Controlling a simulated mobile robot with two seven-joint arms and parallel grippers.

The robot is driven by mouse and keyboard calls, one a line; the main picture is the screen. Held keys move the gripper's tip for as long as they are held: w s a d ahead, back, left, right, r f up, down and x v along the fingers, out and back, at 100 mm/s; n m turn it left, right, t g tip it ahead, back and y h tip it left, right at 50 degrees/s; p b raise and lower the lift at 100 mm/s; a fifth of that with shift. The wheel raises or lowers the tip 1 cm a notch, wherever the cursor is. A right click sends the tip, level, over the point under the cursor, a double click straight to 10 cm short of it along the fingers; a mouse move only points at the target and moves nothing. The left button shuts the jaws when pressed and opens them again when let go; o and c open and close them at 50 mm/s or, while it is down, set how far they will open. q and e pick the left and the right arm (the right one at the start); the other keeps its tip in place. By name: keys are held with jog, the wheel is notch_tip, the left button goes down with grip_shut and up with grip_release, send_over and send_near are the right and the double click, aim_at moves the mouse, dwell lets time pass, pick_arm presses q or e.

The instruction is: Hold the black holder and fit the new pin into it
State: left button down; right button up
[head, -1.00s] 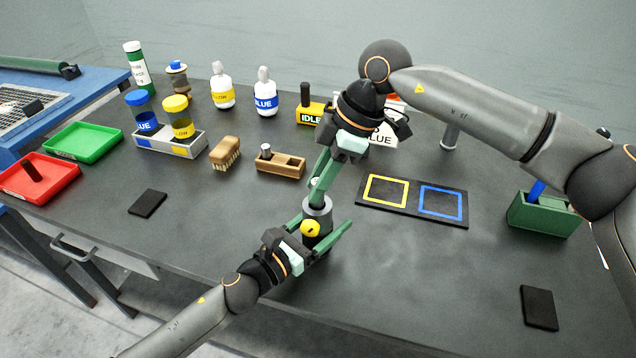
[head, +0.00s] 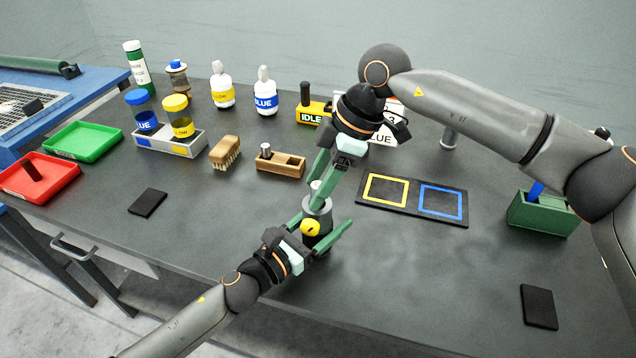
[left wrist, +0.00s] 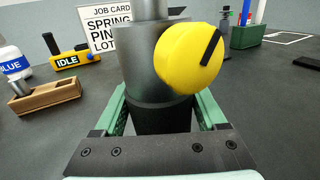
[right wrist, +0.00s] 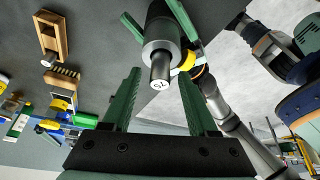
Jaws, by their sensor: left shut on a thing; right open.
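The black holder (left wrist: 160,118) stands upright on the bench with a grey metal collar (left wrist: 140,62) and a round yellow knob (left wrist: 190,58) with a black mark. It shows in the head view with its yellow knob (head: 310,228). My left gripper (head: 324,218) is shut around the holder's black lower body. A metal pin (right wrist: 160,68) with a marked end face sticks out of the collar's top; how deep it sits is hidden. My right gripper (head: 318,190) is open over the holder, its fingers on either side of the pin in the right wrist view, with gaps.
A wooden block (head: 290,165) holding a metal piece stands left of the right gripper. A black mat (head: 410,200) with yellow and blue squares lies to the right. Red (head: 60,190) and green (head: 110,145) trays lie left. The front bench is mostly clear.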

jog(key=v, duration=1.2)
pick_arm(q)
grip_release()
pick_arm(e)
jog(key=shift+a, duration=0.1)
pick_arm(q)
jog(key=shift+s, duration=0.1)
